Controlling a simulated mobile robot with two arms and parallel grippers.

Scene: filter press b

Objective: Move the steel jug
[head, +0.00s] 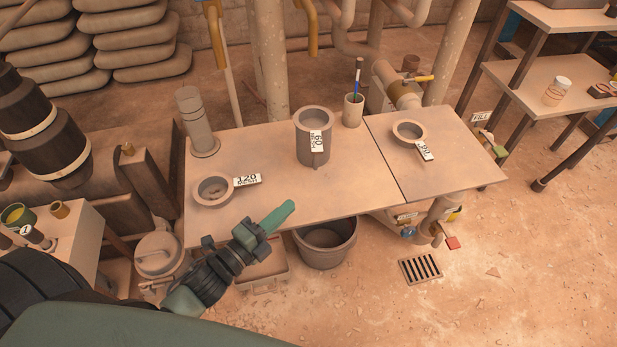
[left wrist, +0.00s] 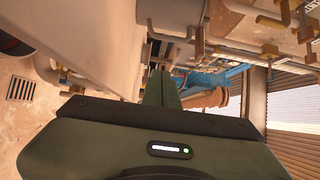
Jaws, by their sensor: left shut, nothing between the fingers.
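The steel jug appears to be the tall grey open-topped vessel (head: 304,143) standing upright on the table, back of the middle. A tag reading 60 is on its front, and a handle-like strip shows below the tag. My left gripper (head: 284,211) is shut and empty over the table's front edge, in front of the jug and apart from it. My right gripper is not in view.
A bucket (head: 326,247) stands below the front edge. The table's right front is clear.

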